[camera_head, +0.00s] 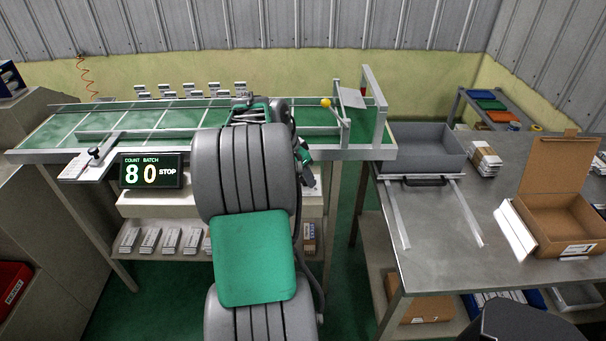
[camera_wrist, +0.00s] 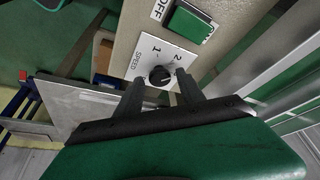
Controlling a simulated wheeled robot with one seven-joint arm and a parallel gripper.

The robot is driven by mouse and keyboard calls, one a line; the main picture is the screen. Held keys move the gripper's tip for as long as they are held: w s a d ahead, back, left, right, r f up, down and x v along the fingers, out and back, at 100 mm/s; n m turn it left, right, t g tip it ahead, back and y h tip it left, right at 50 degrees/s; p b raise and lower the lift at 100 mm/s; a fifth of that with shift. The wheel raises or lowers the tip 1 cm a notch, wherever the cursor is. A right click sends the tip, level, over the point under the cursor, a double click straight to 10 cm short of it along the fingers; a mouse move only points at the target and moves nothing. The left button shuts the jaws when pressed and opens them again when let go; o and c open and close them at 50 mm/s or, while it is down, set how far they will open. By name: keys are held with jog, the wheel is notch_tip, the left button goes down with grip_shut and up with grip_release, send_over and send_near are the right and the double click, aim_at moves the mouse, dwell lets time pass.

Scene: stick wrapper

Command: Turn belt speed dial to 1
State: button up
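The belt speed dial (camera_wrist: 160,76) is a black round knob on a white plate (camera_wrist: 148,52) marked SPEED, 1 and 2, in the wrist view. A pale pointer line shows on the knob, but I cannot tell for sure which number it points at. My gripper (camera_wrist: 160,86) has its two dark fingers apart, one on each side of the knob's near side. I cannot tell if either finger touches it. In the head view my own arm hides the dial and the gripper.
A green switch (camera_wrist: 190,22) marked OFF sits just above the dial plate. In the head view, a display (camera_head: 152,171) reads 80 and STOP in front of the green belt (camera_head: 180,122). A grey table (camera_head: 440,250) with an open cardboard box (camera_head: 570,215) stands at the right.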

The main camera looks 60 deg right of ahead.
grip_shut()
jog(key=shift+n, duration=0.3)
dwell(0.3)
jog(key=n+t+b, duration=0.1)
jog(key=n+b, duration=0.1)
jog(key=n, duration=0.1)
jog(key=shift+s+h, duration=0.2)
jog(key=shift+h, duration=0.1)
jog(key=n+t+b, duration=0.1)
jog(key=n, duration=0.3)
jog(key=shift+s+t+b, duration=0.15)
jog(key=shift+t+b, duration=0.25)
jog(key=n+t, duration=0.1)
jog(key=n, duration=0.2)
jog(key=shift+s+n, duration=0.1)
jog(key=shift+n, duration=0.2)
jog(key=shift+d+r+n+t+y, duration=0.1)
jog(key=shift+n+t+y, duration=0.65)
jog(key=shift+n, duration=1.05)
